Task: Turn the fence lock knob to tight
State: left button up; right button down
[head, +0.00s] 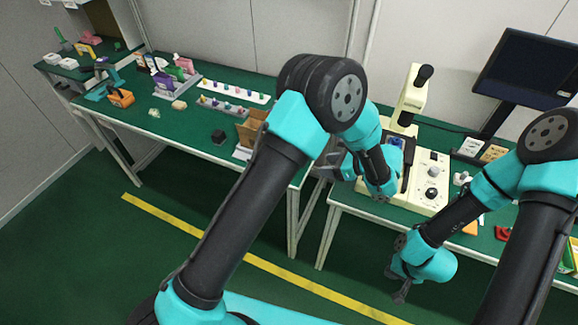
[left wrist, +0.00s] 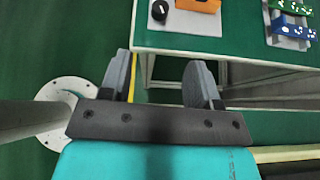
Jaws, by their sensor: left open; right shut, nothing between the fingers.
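I cannot tell which is the fence lock knob, and no tight mark is readable. The left wrist view shows a black round knob (left wrist: 160,11) with a pale mark at a bench edge; I cannot match it to the head view. My left gripper (left wrist: 160,70) is open and empty, apart from that knob. In the head view my left arm partly hides the machine. My right gripper (head: 401,292) is shut and empty, below the bench's front edge.
The left bench (head: 185,125) holds small coloured parts and a brown box (head: 250,130). A dark monitor (head: 528,70) stands at the right back. Open floor lies in front.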

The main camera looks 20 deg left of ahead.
pick_arm(q)
jog(key=shift+s+d+f+n+y, duration=0.2)
jog(key=shift+d+f+n+y, duration=0.1)
jog(key=shift+d+f+y, duration=0.45)
jog(key=shift+d+r, duration=0.1)
jog(key=x, duration=1.7)
jog(key=shift+w, duration=0.25)
jog(key=c, duration=0.9)
